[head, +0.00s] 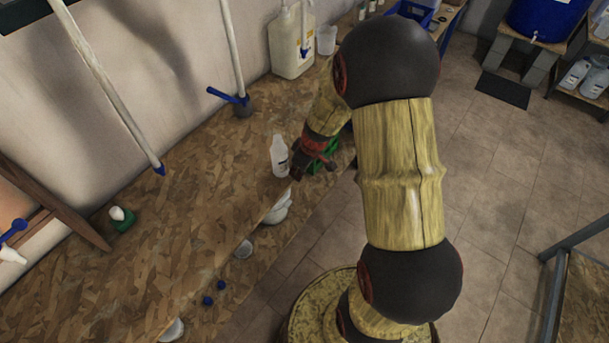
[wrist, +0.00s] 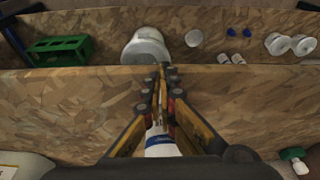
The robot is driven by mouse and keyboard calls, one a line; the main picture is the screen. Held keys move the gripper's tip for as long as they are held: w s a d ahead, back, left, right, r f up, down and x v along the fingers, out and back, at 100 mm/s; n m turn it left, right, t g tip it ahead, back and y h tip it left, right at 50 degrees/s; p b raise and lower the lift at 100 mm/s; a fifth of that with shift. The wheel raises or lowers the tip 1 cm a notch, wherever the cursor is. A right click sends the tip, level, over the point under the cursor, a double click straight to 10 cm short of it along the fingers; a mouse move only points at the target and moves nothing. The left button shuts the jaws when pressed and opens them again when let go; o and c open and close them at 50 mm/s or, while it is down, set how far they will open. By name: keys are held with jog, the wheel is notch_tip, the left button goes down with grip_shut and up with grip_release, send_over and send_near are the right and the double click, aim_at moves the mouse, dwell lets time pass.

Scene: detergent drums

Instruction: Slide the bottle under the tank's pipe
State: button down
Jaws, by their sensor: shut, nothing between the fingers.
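The white bottle (head: 279,157) stands upright on the chipboard bench near its front edge. In the wrist view the bottle (wrist: 160,145), with a blue mark, shows partly between the finger links. My gripper (head: 298,165) is just right of the bottle; contact cannot be told. In the wrist view my gripper's fingertips (wrist: 162,72) are together with nothing between them. A white pipe (head: 105,80) with a blue tip comes down over the bench at left. A second pipe (head: 233,50) has a blue valve, farther back. Their tank is out of view.
A whitish jug (head: 291,45) stands at the bench's back. A green-and-white object (head: 122,217) is at left. A green crate (wrist: 60,50) and a white tub (wrist: 146,48) sit on the lower shelf. The bench (head: 190,195) is clear between the bottle and left pipe.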

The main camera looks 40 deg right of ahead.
aim_at(267, 162)
jog(key=shift+w+a, duration=0.1)
jog(key=shift+w, duration=0.2)
jog(key=w+a, duration=0.1)
jog(key=w, duration=0.2)
jog(key=w+a, duration=0.2)
jog(key=w, duration=0.2)
jog(key=w+a, duration=0.1)
jog(key=w, duration=0.3)
jog(key=shift+a, duration=0.2)
jog(key=shift+s, duration=0.15)
